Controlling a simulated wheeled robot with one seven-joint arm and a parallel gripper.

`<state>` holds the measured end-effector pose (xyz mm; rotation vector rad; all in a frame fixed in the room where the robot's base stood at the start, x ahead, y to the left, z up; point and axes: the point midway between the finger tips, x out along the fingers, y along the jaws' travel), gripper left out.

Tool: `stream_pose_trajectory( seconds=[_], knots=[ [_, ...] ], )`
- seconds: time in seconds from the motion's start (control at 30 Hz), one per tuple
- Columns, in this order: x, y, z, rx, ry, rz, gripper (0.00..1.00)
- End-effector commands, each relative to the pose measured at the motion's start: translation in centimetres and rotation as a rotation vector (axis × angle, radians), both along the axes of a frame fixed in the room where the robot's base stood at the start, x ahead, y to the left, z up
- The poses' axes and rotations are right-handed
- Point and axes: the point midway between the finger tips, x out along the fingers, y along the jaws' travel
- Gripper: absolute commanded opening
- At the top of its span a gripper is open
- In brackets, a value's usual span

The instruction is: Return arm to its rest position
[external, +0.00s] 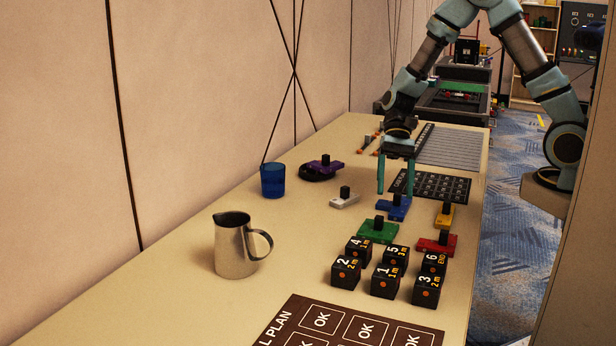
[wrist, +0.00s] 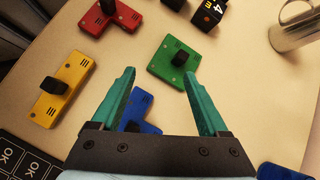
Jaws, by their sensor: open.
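My gripper (external: 395,172) is open and empty, pointing down above the table (external: 165,270). In the wrist view its two teal fingers (wrist: 162,100) stand wide apart with nothing between their tips. The blue piece (external: 394,208) with a black knob lies just below the fingers in the external view. In the wrist view it is partly hidden behind the gripper's body. The green piece (external: 376,233) lies a little nearer the camera. The yellow piece (external: 444,218) and red piece (external: 437,246) lie to the right. My arm is bent and reaches in from the upper right.
Several black numbered cubes (external: 385,282), a metal pitcher (external: 232,248) and a blue cup (external: 273,181) stand on the table. A purple piece (external: 320,167), a white piece (external: 344,199) and a dark grid board (external: 445,186) lie near my gripper. The table's front left is bare.

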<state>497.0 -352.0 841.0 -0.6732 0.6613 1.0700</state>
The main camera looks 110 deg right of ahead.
Motion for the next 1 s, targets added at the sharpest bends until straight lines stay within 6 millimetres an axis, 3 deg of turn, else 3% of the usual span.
stream_pose_trajectory(
  seconds=[0.03, 0.2, 0.5, 0.7, 1.0],
  knots=[
    [0.0, 2.6, 1.2, -0.072, 0.007, 0.13, 0.78],
    [-1.3, 8.4, 3.3, -0.321, -0.01, 0.554, 0.78],
    [-3.2, 15.6, 7.7, -0.713, -0.189, 1.278, 0.78],
    [-3.7, 18.3, 9.4, -0.855, -0.313, 1.561, 0.78],
    [-3.8, 18.9, 9.7, -0.884, -0.344, 1.622, 0.78]
  ],
)
